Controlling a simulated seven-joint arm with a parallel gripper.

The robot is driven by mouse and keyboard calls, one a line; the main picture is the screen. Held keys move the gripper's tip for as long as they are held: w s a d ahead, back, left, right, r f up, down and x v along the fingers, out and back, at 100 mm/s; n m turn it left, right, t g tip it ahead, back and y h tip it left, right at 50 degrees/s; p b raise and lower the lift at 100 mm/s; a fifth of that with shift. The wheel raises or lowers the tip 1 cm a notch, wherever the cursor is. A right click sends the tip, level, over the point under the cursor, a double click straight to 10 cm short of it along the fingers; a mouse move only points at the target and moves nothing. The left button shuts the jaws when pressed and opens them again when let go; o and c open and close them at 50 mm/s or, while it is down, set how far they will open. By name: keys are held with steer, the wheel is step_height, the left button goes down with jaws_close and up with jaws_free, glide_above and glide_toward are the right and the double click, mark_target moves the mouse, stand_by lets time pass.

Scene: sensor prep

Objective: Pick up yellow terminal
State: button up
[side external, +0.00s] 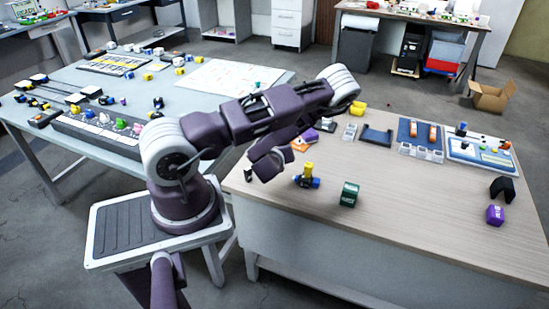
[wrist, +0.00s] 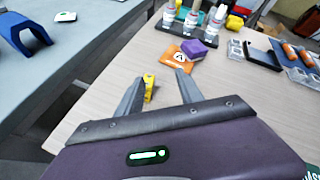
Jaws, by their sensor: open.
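In the wrist view, a small yellow piece (wrist: 149,87) shows between the two fingers of my gripper (wrist: 160,76), closer to the left finger. The fingers are open and apart. I cannot tell whether the left finger touches it. In the side view my gripper (side external: 262,170) hangs low over the left edge of the wooden table (side external: 420,215). A yellow part (side external: 309,169) with a blue part (side external: 311,183) stands right of my gripper there. I cannot tell whether it is the same yellow piece.
An orange card (side external: 304,144) with a purple block (wrist: 192,50) lies beyond my gripper. A dark green block (side external: 349,194) stands to the right. Trays and a blue-white board (side external: 482,157) line the back. A purple block (side external: 495,215) sits far right. The table's front middle is clear.

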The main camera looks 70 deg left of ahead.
steer(key=s+m, duration=0.1)
steer(key=f+m, duration=0.1)
steer(key=m, duration=0.1)
steer(key=s+f+m+t, duration=0.1)
steer(key=shift+s+a+f+m, duration=0.1)
steer(key=shift+s+a+m, duration=0.25)
steer(key=shift+m, duration=0.05)
steer(key=shift+a+f+m, duration=0.15)
steer(key=shift+a+m, duration=0.05)
steer(key=shift+m, duration=0.1)
steer(key=x, duration=0.6)
steer(key=shift+w+f, duration=0.2)
steer(key=shift+w, duration=0.15)
steer(key=shift+c, duration=0.4)
jaws_close()
